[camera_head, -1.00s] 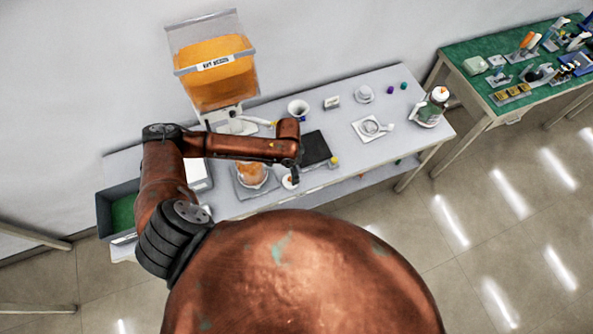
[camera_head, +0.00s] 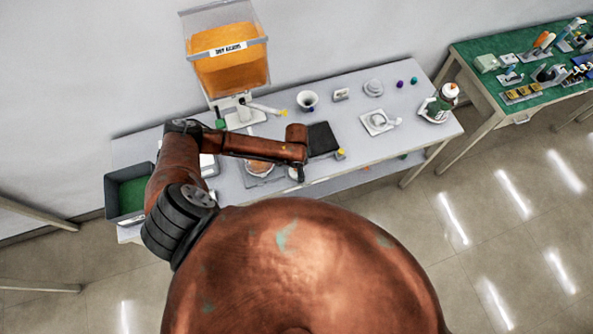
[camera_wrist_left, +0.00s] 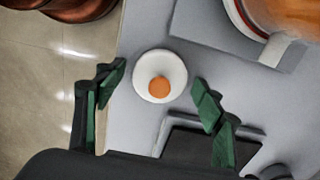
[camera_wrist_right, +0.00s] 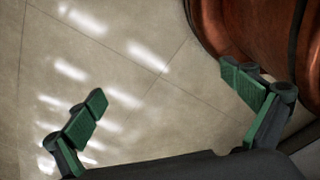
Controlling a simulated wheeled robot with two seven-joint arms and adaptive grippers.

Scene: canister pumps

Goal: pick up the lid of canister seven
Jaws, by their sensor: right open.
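A round white lid with an orange knob (camera_wrist_left: 160,77) lies on the grey table in the left wrist view. No number on it is readable. My left gripper (camera_wrist_left: 158,88) is open, its green-padded fingers on either side of the lid in the picture; I see no contact. In the head view my left gripper (camera_head: 297,176) is over the table's front edge and the lid is hidden. A canister with orange contents (camera_wrist_left: 296,18) stands on a grey base near the lid, and shows partly behind my arm in the head view (camera_head: 258,168). My right gripper (camera_wrist_right: 170,95) is open and empty above the floor.
A dark flat pad (camera_head: 323,138) lies right of my left gripper. A large orange-filled hopper (camera_head: 230,68) stands behind. A white cup (camera_head: 307,100), a white dish on a square plate (camera_head: 378,122) and a bottle (camera_head: 440,100) stand further right. A green-lined bin (camera_head: 128,195) is at the left.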

